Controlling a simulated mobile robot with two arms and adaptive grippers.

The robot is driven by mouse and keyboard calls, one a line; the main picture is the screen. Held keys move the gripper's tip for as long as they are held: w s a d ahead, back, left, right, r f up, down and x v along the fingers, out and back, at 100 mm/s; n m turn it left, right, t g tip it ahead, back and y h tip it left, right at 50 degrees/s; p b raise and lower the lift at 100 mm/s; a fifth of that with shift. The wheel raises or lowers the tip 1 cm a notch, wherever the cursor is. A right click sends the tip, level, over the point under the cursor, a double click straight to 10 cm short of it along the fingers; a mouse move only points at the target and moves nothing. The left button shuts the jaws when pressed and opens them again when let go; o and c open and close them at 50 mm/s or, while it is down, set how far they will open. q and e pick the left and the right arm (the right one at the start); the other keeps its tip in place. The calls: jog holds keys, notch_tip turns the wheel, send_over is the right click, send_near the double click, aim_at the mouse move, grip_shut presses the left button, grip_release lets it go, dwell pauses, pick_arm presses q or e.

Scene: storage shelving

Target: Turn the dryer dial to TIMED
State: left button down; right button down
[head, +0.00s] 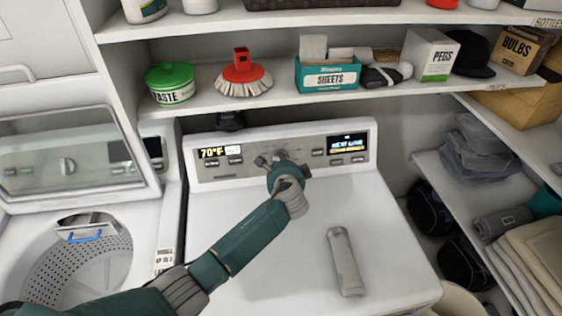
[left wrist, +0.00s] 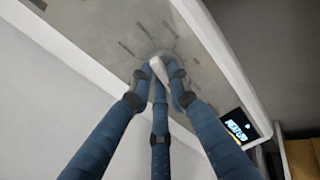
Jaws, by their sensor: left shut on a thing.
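The dryer (head: 270,235) is a white machine with a grey control panel along its back. Its round light dial shows in the left wrist view (left wrist: 161,62), with dark label marks around it too blurred to read. My left gripper (left wrist: 160,72) has its blue fingers closed around the dial. In the head view my left gripper (head: 278,162) is at the middle of the panel and hides most of the dial. The dial's pointing direction cannot be made out. My right gripper is not in view.
Panel displays sit left (head: 212,152) and right (head: 347,143) of the dial. A grey handle-like object (head: 345,262) lies on the dryer top. An open washer (head: 85,262) stands at left. A shelf (head: 215,101) with a green tub, red brush and boxes hangs above.

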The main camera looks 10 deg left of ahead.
pick_arm(q)
jog(key=shift+m, duration=1.1)
jog(key=c, duration=1.6)
grip_release()
jog(key=shift+c, duration=0.2)
jog(key=shift+s+r, duration=0.1)
jog(key=shift+s, duration=0.05)
jog(key=v, duration=1.1)
jog(key=shift+s+d+r, duration=0.2)
jog(key=shift+s, duration=0.1)
jog(key=shift+f, duration=0.1)
